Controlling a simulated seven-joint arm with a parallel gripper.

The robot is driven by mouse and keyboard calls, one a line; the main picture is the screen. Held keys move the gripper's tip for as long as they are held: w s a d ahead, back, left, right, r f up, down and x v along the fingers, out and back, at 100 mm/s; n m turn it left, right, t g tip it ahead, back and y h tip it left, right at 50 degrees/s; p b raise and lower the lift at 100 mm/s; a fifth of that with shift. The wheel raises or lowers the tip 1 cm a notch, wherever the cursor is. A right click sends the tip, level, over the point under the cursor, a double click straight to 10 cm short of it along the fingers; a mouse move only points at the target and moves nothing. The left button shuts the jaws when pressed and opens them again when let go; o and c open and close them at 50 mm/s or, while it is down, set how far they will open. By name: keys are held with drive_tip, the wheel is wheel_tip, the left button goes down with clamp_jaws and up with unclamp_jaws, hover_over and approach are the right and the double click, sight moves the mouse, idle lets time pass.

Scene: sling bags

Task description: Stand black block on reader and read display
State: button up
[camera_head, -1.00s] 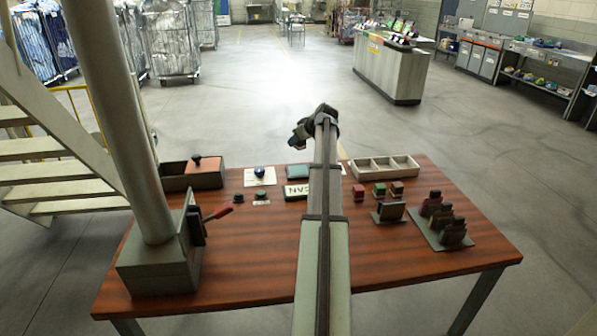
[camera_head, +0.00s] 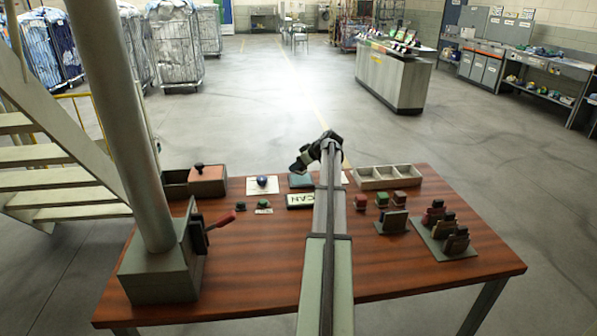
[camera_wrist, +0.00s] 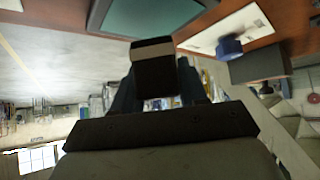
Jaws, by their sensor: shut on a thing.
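My gripper (camera_wrist: 157,84) is shut on the black block (camera_wrist: 155,74), a dark block with a pale band at its end. In the head view my gripper (camera_head: 301,163) is above the back of the table, and the block cannot be made out there. A teal-topped pad (camera_head: 300,181), probably the reader, lies at the table's back, partly hidden by my arm. A teal surface (camera_wrist: 150,14) shows beyond the block in the wrist view. I cannot tell whether the block touches it. A framed white sign (camera_head: 299,201) reads "CAN", its rest hidden by my arm.
A white card with a blue knob (camera_head: 262,182) lies left of the pad. A lidded box (camera_head: 207,181) and a red-handled lever (camera_head: 220,220) stand at left. A compartment tray (camera_head: 387,179), small blocks (camera_head: 381,200) and a rack (camera_head: 444,240) occupy the right.

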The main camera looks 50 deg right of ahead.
sight(298, 171)
drive_tip(key=shift+f, duration=1.3)
drive_tip(key=shift+f, duration=0.2)
drive_tip(key=o, duration=1.1)
drive_tip(key=shift+c, duration=0.2)
drive_tip(key=shift+s+r, duration=0.2)
drive_tip(key=shift+r, duration=0.25)
drive_tip(key=v, duration=1.1)
drive_tip(key=shift+s+r, duration=0.15)
